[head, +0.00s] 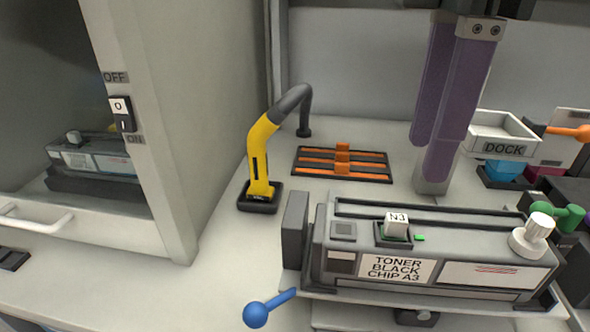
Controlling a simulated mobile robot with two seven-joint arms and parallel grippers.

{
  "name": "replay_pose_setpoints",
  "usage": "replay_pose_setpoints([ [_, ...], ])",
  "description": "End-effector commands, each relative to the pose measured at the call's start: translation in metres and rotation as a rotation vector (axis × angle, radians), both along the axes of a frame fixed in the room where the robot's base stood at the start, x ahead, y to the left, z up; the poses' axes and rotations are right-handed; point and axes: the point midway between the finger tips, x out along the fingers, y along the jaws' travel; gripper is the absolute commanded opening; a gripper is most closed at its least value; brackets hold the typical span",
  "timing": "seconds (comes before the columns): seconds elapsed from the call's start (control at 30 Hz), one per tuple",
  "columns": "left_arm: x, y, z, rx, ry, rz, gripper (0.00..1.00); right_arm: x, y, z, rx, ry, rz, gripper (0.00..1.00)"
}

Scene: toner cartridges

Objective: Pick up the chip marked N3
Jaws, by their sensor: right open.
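The chip marked N3 (397,222) is a small light-grey block. It sits upright in a dark square socket on top of the toner cartridge (475,240), whose label reads "TONER BLACK CHIP A3". A small green patch lies just right of the socket. My right gripper (431,158) comes down from the top with two purple fingers. It is open and empty, apart from the chip, and appears above and behind it in the picture. My left gripper is not in view.
A yellow tool with a grey hose (262,155) stands left of the cartridge. An orange-striped dark mat (308,155) lies behind. A white DOCK tray (500,125) is at right. A blue-knobbed lever (257,314) is in front. A printer with an ON/OFF switch (121,113) fills the left.

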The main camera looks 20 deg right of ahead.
Motion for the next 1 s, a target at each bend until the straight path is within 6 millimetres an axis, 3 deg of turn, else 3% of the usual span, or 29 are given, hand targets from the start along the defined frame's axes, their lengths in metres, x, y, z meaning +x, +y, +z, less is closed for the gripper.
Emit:
replay_pose_setpoints([
  [0.5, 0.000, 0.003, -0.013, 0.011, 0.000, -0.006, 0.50, 0.001, 0.009, -0.074, 0.000, 0.000, 0.000, 0.51],
  [0.77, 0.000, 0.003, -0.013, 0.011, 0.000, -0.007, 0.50, 0.002, 0.010, -0.078, 0.000, -0.001, 0.001, 0.51],
  [1.0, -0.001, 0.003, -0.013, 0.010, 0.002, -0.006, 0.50, 0.002, 0.010, -0.078, 0.000, -0.001, 0.001, 0.28],
])
